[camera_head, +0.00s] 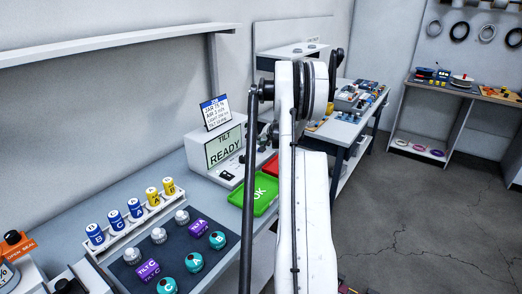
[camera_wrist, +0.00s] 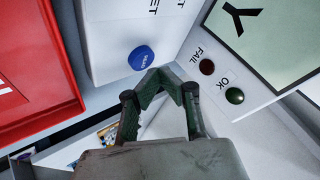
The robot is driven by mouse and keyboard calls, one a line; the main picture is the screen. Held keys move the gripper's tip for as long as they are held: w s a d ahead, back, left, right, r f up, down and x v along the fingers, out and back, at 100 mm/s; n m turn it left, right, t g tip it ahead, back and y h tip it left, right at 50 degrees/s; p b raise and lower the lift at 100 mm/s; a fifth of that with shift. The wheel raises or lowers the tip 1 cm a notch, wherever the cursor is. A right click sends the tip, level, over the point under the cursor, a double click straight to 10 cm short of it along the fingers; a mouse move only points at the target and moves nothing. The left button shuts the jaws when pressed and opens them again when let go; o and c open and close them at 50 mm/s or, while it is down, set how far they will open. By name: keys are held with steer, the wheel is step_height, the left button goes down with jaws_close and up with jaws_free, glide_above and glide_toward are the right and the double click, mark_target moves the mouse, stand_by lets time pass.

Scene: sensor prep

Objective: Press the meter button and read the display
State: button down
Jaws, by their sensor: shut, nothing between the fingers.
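The meter's screen (camera_head: 224,147) reads "TILT READY" in the head view. In the wrist view a corner of the green display (camera_wrist: 265,35) shows the letter Y. The round blue button (camera_wrist: 141,58) is on a white face with partly cut-off lettering. My gripper (camera_wrist: 160,76) is shut and empty, its fingertips just below and right of the button in the picture. I cannot tell whether they touch it.
Dark red FAIL (camera_wrist: 207,66) and dark green OK (camera_wrist: 234,95) lamps sit beside the display. A red tray (camera_wrist: 75,60) lies close at left. In the head view, a green OK tray (camera_head: 263,201) and a dark mat (camera_head: 213,226) with several knobs and sensors occupy the bench.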

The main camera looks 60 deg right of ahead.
steer(key=shift+f, duration=0.1)
stand_by(0.3)
steer(key=shift+f+b, duration=0.35)
steer(key=shift+b, duration=0.25)
steer(key=shift+f+b, duration=0.4)
steer(key=shift+f, duration=0.05)
stand_by(0.6)
steer(key=shift+r, duration=0.9)
steer(key=shift+r, duration=0.1)
steer(key=shift+r+p, duration=0.9)
steer(key=shift+r, duration=1.5)
